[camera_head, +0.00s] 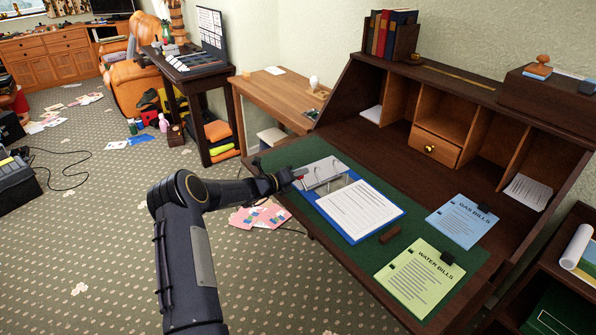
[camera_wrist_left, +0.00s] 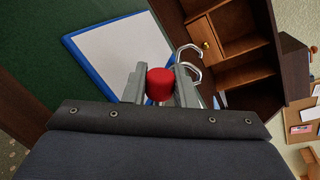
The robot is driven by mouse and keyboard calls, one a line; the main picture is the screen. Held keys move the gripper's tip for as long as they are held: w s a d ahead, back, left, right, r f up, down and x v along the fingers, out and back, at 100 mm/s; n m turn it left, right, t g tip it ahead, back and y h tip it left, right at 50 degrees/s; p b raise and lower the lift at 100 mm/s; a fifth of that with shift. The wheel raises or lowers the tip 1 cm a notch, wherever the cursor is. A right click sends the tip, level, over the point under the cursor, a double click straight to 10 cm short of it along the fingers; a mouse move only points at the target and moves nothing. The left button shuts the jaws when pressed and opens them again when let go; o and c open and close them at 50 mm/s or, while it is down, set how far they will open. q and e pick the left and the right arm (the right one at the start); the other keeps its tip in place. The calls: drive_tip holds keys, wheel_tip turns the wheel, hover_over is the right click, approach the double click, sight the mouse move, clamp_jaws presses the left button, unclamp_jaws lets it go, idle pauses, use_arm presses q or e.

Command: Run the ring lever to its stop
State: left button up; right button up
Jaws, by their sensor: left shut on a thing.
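A blue ring binder (camera_head: 398,222) lies open on the green desk mat, with a lined white sheet (camera_head: 358,207) on it. Its metal ring mechanism (camera_head: 322,173) is at the binder's left end. In the left wrist view curved metal rings (camera_wrist_left: 190,52) stand up beyond the fingers; I cannot tell whether they meet. The ring lever's red knob (camera_wrist_left: 159,84) sits between my left gripper's fingers; only a bit of red shows in the head view. My left gripper (camera_head: 296,176) is shut on this knob at the binder's left edge. The lever's shaft is mostly hidden. My right gripper is out of view.
A blue gas bills sheet (camera_head: 462,221) and a green water bills sheet (camera_head: 420,277) lie to the right on the mat (camera_head: 290,156). A small brown block (camera_head: 389,234) lies beside the binder. Wooden pigeonholes (camera_head: 447,112) rise at the desk's back.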

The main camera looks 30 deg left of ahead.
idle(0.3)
use_arm(q)
drive_tip(key=o, duration=1)
drive_tip(key=v, duration=0.8)
drive_tip(key=shift+d, duration=0.1)
drive_tip(key=shift+w, duration=0.1)
